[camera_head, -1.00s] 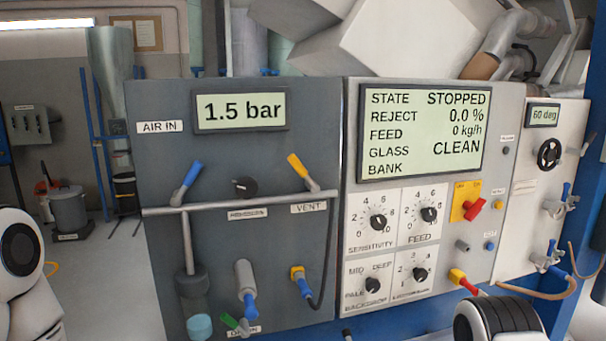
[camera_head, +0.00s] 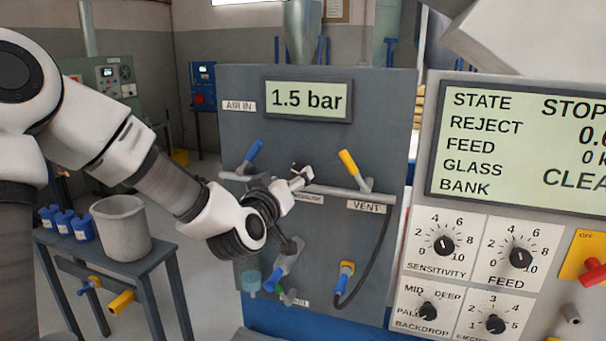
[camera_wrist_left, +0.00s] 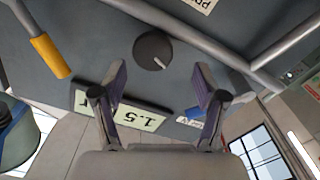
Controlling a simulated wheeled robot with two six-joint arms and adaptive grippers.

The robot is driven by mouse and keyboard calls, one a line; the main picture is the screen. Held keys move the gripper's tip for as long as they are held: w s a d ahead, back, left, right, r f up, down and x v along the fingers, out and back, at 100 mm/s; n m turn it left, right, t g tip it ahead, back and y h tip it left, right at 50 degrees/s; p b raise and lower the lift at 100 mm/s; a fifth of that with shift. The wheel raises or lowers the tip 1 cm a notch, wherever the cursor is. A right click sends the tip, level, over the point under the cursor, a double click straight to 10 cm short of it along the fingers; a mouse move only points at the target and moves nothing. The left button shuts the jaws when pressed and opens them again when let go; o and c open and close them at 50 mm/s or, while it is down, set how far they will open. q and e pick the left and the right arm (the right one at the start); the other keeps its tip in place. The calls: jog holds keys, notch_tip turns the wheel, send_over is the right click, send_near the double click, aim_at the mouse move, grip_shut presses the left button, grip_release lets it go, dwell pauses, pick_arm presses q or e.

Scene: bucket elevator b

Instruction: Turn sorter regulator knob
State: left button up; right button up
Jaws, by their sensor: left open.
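The regulator knob (camera_wrist_left: 152,50) is a dark round knob with a light pointer line, on the grey panel (camera_head: 240,125). In the left wrist view it lies just beyond the gap between my fingertips, slightly left of centre. I see no finger closed on it. In the head view my left gripper (camera_head: 295,181) is in front of the panel and hides the knob. In the wrist view the left gripper (camera_wrist_left: 160,80) has its two fingers spread and empty. The pressure display (camera_head: 308,100) reads 1.5 bar. My right gripper is not in view.
A pipe (camera_head: 335,191) crosses the panel close to my gripper. A blue-handled valve (camera_head: 253,152) and a yellow-handled valve (camera_head: 350,164) flank it. A panel of smaller knobs (camera_head: 470,250) is at right. A side table with a grey bucket (camera_head: 121,229) stands at left.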

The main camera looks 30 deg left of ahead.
aim_at(298, 172)
pick_arm(q)
jog(key=w, duration=0.2)
jog(key=w+p, duration=0.1)
jog(key=shift+w+d+r, duration=0.15)
jog(key=shift+w, duration=0.25)
jog(key=shift+s+a, duration=0.1)
jog(key=shift+a, duration=0.1)
jog(key=shift+c, duration=1.3)
jog(key=shift+a, duration=0.1)
jog(key=c, duration=0.8)
jog(key=shift+c, duration=0.2)
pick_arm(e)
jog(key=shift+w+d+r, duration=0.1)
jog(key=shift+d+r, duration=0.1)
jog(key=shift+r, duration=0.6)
